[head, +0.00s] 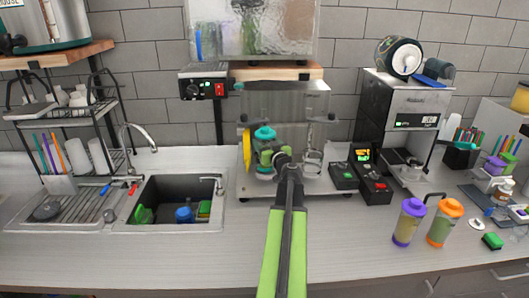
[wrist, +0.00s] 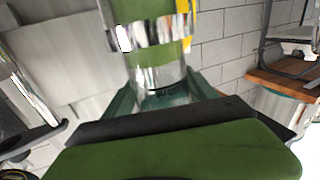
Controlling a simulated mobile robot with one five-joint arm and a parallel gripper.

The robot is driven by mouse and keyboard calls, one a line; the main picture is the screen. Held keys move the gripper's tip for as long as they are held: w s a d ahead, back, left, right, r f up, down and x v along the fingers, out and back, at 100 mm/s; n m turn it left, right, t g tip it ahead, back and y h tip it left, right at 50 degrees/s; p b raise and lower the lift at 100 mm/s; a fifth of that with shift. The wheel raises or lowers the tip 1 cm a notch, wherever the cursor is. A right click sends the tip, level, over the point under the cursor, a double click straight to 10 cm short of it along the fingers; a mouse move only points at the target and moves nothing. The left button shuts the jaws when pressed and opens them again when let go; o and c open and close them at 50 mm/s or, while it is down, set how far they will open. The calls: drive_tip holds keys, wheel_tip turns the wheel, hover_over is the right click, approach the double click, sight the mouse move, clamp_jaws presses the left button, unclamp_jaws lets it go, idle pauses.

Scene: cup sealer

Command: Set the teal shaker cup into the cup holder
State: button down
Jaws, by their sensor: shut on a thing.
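The teal shaker cup (head: 265,134), with a teal lid and clear body, is upright in front of the cup sealer (head: 325,110). My gripper (head: 267,157) is shut on its body, and my arm covers part of it. In the wrist view, the clear cup body (wrist: 157,77) is between the jaws of my gripper (wrist: 160,98). The cup holder cannot be clearly made out; the cup and my gripper hide part of the sealer's front. I cannot tell whether the cup touches anything below it.
A clear vessel (head: 312,162) stands just right of my gripper. A yellow item (head: 246,146) is close on the left. Control boxes (head: 374,186) sit to the right, and the sink (head: 172,205) is at left. Purple (head: 409,222) and orange (head: 445,221) shaker cups stand at front right.

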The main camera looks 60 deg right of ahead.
drive_tip(key=shift+f+b, duration=0.4)
drive_tip(key=shift+f, duration=0.6)
drive_tip(key=shift+c, duration=1.3)
unclamp_jaws()
